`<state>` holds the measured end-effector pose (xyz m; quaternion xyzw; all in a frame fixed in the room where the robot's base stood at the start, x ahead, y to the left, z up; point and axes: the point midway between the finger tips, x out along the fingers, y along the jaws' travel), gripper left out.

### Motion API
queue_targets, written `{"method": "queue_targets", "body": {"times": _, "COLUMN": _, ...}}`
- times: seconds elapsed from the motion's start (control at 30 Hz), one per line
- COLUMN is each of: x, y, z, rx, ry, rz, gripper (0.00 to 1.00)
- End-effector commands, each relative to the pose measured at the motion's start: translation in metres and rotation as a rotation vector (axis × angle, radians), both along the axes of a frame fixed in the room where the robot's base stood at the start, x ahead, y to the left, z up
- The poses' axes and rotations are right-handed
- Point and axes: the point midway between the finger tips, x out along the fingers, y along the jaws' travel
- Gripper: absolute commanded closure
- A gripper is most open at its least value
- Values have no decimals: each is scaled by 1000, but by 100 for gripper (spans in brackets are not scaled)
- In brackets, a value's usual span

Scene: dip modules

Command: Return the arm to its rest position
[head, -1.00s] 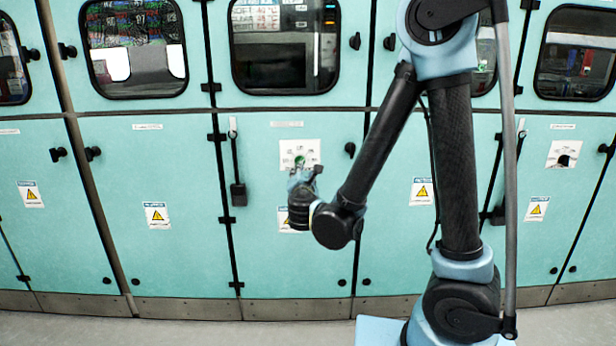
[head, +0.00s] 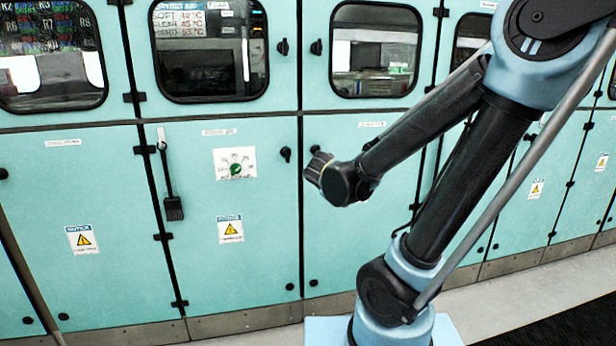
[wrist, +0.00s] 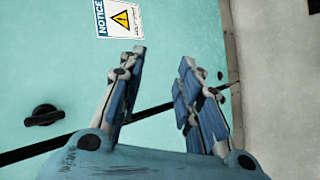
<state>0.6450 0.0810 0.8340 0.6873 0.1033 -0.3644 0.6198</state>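My gripper (wrist: 161,58) is open in the wrist view. Its two blue-padded fingers stand apart with nothing between them. In the head view my arm (head: 440,150) reaches from the upper right down toward the left, its wrist end (head: 330,178) in front of a teal cabinet door. The fingers are not visible in the head view.
A row of teal cabinets (head: 100,190) with windows, black latches and caution labels (head: 230,229) fills the background. The wrist view shows a black latch knob (wrist: 44,115) and a notice label (wrist: 119,18). Grey floor (head: 520,275) runs along the cabinet bases.

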Motion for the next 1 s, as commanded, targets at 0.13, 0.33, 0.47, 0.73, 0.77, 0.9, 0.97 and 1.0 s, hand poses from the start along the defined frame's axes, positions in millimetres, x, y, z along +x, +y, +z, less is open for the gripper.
{"method": "queue_targets", "body": {"times": 0.13, "x": -31, "y": -40, "z": -13, "rx": 135, "ry": 69, "rz": -167, "gripper": 68}}
{"method": "queue_targets", "body": {"times": 0.33, "x": -78, "y": -75, "z": -31, "rx": 322, "ry": 153, "rz": -390, "gripper": 68}}
{"method": "queue_targets", "body": {"times": 0.47, "x": -110, "y": -88, "z": -43, "rx": 446, "ry": 201, "rz": -533, "gripper": 68}}
{"method": "queue_targets", "body": {"times": 0.73, "x": -175, "y": -94, "z": -62, "rx": 703, "ry": 286, "rz": -821, "gripper": 68}}
{"method": "queue_targets", "body": {"times": 0.77, "x": -181, "y": -93, "z": -63, "rx": 728, "ry": 294, "rz": -849, "gripper": 68}}
{"method": "queue_targets", "body": {"times": 0.9, "x": -201, "y": -87, "z": -68, "rx": 826, "ry": 322, "rz": -949, "gripper": 68}}
{"method": "queue_targets", "body": {"times": 0.97, "x": -206, "y": -84, "z": -70, "rx": 854, "ry": 331, "rz": -977, "gripper": 68}}
{"method": "queue_targets", "body": {"times": 1.0, "x": -209, "y": -83, "z": -70, "rx": 868, "ry": 335, "rz": -992, "gripper": 68}}
